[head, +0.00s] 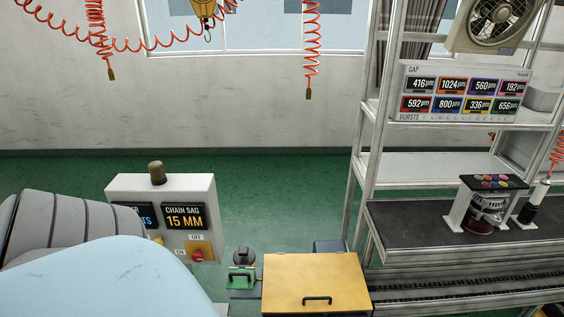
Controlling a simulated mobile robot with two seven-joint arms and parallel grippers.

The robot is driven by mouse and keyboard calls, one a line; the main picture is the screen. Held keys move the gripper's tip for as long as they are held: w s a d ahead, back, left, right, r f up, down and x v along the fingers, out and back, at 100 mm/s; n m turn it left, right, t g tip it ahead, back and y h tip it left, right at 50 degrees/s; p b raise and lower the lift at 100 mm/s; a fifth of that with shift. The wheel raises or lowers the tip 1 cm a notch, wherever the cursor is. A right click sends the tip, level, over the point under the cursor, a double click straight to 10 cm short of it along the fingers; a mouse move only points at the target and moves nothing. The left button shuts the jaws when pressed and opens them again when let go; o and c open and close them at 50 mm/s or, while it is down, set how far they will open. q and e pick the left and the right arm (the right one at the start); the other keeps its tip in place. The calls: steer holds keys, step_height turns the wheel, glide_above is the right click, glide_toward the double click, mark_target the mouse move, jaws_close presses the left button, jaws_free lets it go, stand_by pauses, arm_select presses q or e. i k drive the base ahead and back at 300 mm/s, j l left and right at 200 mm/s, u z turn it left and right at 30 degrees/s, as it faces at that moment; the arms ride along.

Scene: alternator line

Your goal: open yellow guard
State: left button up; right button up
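The yellow guard (313,276) is at the bottom middle of the head view. It is a flat yellow panel lying closed over a box, with a black handle (317,299) near its front edge. Its lower part is cut off by the bottom of the picture. My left arm fills the lower left corner with a grey sleeve and a pale blue link, but its gripper is not visible. My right arm and gripper do not show. Nothing is seen touching the guard.
A white control box (176,212) with a "CHAIN SAG 15 MM" display and a red-and-yellow switch (198,251) stands to the left. A small green device (241,279) sits beside the guard. A rack with a dark bench (420,225) and a conveyor (450,283) are on the right.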

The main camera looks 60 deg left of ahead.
mark_target(336, 282)
steer(key=i+u, duration=0.1)
steer(key=u, duration=0.3)
steer(key=i+u, duration=0.1)
steer(key=u, duration=0.35)
steer(key=i+l+u, duration=0.1)
steer(key=u, duration=0.3)
steer(key=i+l+u, duration=0.1)
steer(key=u, duration=0.3)
steer(key=i+l+u, duration=0.15)
steer(key=u, duration=0.2)
steer(key=i+l+u, duration=0.15)
steer(key=u, duration=0.2)
steer(key=i+l+u, duration=0.1)
steer(key=l+u, duration=0.25)
steer(key=j, duration=0.1)
